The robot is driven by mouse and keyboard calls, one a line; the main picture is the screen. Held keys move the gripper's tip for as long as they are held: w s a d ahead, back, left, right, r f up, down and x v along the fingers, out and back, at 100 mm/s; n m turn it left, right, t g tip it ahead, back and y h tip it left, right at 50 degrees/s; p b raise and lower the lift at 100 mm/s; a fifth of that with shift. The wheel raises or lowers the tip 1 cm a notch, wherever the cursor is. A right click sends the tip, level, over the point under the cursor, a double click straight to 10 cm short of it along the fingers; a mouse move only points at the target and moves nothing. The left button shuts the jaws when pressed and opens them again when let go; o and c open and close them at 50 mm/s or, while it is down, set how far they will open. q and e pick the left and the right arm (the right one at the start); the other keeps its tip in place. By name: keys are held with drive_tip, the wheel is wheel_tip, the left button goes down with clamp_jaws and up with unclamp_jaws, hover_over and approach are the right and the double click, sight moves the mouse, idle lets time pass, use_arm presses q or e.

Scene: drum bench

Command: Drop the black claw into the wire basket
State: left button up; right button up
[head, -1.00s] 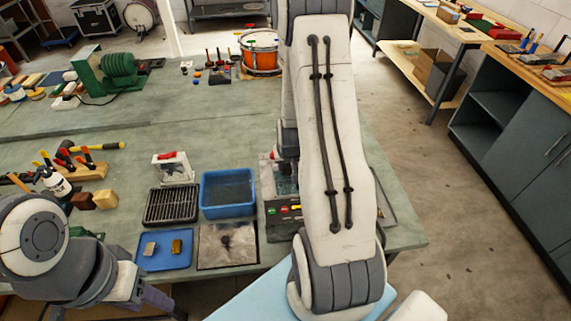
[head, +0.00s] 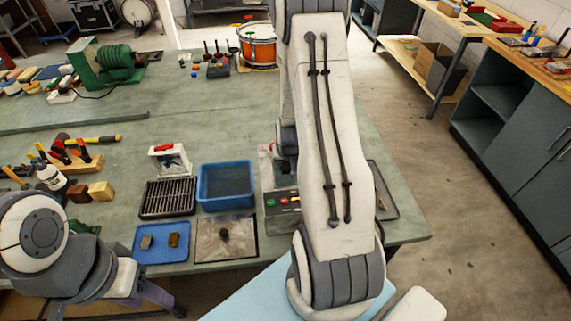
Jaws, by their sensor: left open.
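A black wire basket (head: 168,198) with a barred grid sits on the bench left of a blue bin. A small dark piece (head: 224,234) stands on a flat metal plate (head: 240,248) in front of the bin. It may be the black claw, but it is too small to be sure. My left gripper (head: 160,296) shows only in part at the lower left, below the front edge of the bench. It is open, and I see nothing in it. My right arm crosses the middle of the view, and its gripper is hidden.
A blue tray (head: 147,257) with two small blocks lies in front of the basket. The blue bin (head: 226,187) stands beside it. A red-and-white device (head: 170,160) stands behind. A block of upright tools (head: 75,163) is at left. The middle of the bench is clear.

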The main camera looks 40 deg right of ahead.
drive_tip(key=o, duration=0.4)
drive_tip(key=shift+s+r, duration=0.1)
drive_tip(key=shift+r, duration=0.2)
drive_tip(key=p+v, duration=0.2)
drive_tip(key=v, duration=0.8)
drive_tip(key=shift+a, duration=0.1)
